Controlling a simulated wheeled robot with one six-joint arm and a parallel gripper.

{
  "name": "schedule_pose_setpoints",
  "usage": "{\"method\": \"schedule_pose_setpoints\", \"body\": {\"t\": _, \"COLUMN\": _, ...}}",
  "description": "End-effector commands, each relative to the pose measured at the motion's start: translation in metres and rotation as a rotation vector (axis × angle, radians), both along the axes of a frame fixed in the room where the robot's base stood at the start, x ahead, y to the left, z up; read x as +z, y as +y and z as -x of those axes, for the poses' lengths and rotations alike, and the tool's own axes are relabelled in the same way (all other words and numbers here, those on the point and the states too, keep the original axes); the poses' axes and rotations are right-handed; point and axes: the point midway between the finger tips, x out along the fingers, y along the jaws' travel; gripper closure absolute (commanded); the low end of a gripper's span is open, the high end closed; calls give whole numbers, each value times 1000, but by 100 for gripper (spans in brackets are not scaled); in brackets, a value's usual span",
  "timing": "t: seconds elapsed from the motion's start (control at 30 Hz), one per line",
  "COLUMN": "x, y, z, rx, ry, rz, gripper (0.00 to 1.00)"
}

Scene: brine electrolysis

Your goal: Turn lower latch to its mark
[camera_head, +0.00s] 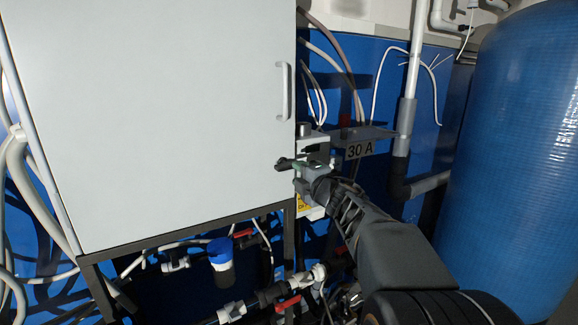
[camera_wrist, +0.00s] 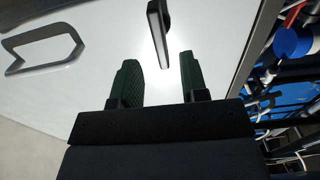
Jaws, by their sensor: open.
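A dark latch (camera_wrist: 158,35) with a pale long face sits on the white cabinet door (camera_wrist: 105,50) in the wrist view, standing just ahead of the gap between my fingertips. It appears apart from both fingers. My gripper (camera_wrist: 157,65) is open, with its two dark green textured fingers on either side of a bare gap. In the head view my gripper (camera_head: 289,163) is at the right edge of the cabinet door (camera_head: 150,120), below the door handle. There the latch cannot be told apart from the fingers. I cannot make out a mark for the latch.
A grey door handle (camera_head: 284,92) stands above my gripper; it also shows in the wrist view (camera_wrist: 42,47). A bracket labelled 30 A (camera_head: 362,146) is just right. A blue tank (camera_head: 515,160) fills the right side. Pipes with red-handled valves (camera_head: 288,302) run below.

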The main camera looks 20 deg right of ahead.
Motion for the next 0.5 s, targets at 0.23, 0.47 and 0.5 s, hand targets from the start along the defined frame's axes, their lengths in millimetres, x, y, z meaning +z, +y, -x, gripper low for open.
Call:
{"method": "schedule_pose_setpoints", "body": {"t": 0.23, "x": 0, "y": 6, "z": -41, "rx": 1, "ry": 2, "rz": -2, "gripper": 60}}
{"method": "schedule_pose_setpoints", "body": {"t": 0.47, "x": 0, "y": 8, "z": -61, "rx": 0, "ry": 0, "rz": -2, "gripper": 60}}
{"method": "schedule_pose_setpoints", "body": {"t": 0.5, "x": 0, "y": 8, "z": -62, "rx": 0, "ry": 0, "rz": -2, "gripper": 60}}
